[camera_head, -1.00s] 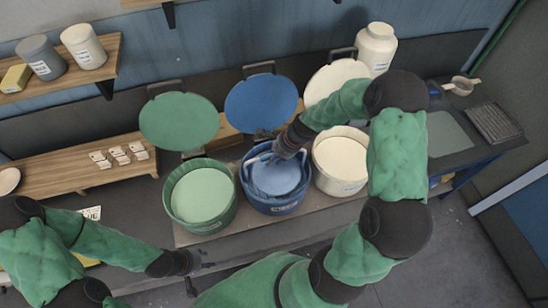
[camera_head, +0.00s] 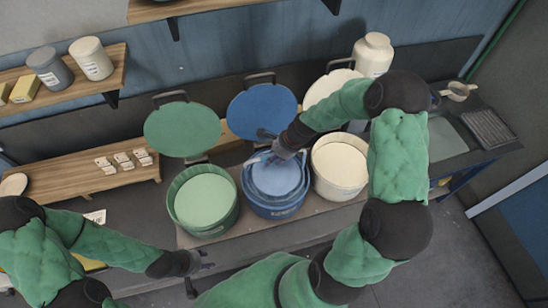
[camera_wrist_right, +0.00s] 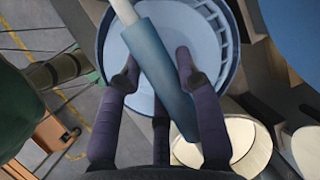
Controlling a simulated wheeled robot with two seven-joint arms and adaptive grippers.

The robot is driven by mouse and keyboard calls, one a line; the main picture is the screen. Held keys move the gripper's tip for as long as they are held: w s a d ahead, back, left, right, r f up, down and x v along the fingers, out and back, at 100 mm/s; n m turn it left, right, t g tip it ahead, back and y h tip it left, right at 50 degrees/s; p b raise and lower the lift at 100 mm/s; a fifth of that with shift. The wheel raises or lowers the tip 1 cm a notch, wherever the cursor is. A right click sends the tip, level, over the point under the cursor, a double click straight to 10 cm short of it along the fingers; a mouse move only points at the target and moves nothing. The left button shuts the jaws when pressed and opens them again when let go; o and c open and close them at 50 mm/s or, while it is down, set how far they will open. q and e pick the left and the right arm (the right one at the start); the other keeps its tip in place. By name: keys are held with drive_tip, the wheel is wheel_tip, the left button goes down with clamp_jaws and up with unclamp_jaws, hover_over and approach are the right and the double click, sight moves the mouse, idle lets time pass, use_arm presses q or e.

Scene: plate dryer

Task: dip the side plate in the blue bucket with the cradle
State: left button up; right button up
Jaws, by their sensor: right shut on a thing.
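The blue bucket (camera_head: 274,207) stands in the middle of the row of buckets, with pale blue contents. My right gripper (camera_head: 277,152) is above its back rim, fingers pointing down. In the right wrist view my right gripper (camera_wrist_right: 158,68) is shut on the cradle's blue handle grip (camera_wrist_right: 160,75); a pale rod (camera_wrist_right: 124,11) runs on from it over the bucket (camera_wrist_right: 104,48). The cradle's lower part is hard to make out at the bucket, and I cannot tell whether a plate lies in it. My left gripper (camera_head: 200,262) is low at the front left, away from the buckets.
A green bucket (camera_head: 203,228) stands left of the blue one, a cream bucket (camera_head: 340,187) right. Green (camera_head: 182,130), blue (camera_head: 262,113) and cream lids (camera_head: 328,86) stand behind. A pale plate (camera_head: 13,184) lies on the wooden rack (camera_head: 75,182) at left.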

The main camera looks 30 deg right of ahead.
drive_tip(key=shift+r+p, duration=1.45)
drive_tip(key=shift+r, duration=0.35)
drive_tip(key=shift+f, duration=0.1)
idle(0.6)
